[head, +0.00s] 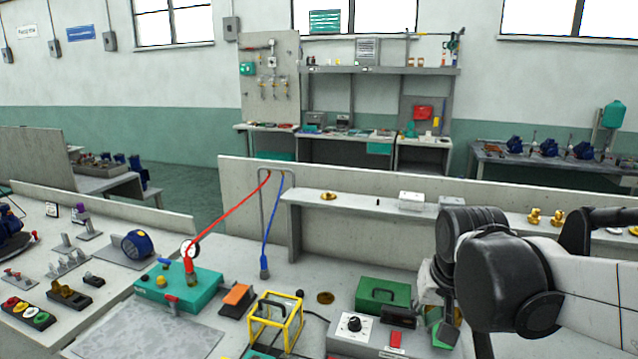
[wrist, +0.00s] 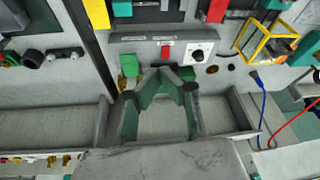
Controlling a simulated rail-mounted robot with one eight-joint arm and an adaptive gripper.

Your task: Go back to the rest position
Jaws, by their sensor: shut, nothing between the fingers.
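My gripper (wrist: 163,76) shows in the wrist view, its two dark and green fingers closing together at the tips with nothing between them. It is above the bench, in front of a grey control box (wrist: 165,53) with a white dial and a red switch. In the head view my arm comes in from the right, and its dark wrist covers part of the bench at the lower right. The fingertips cannot be made out clearly there. The control box (head: 354,335) also shows in the head view, left of my wrist.
A grey shelf (head: 340,208) with brass parts runs behind. The bench's left part holds switches and a blue motor (head: 137,244).

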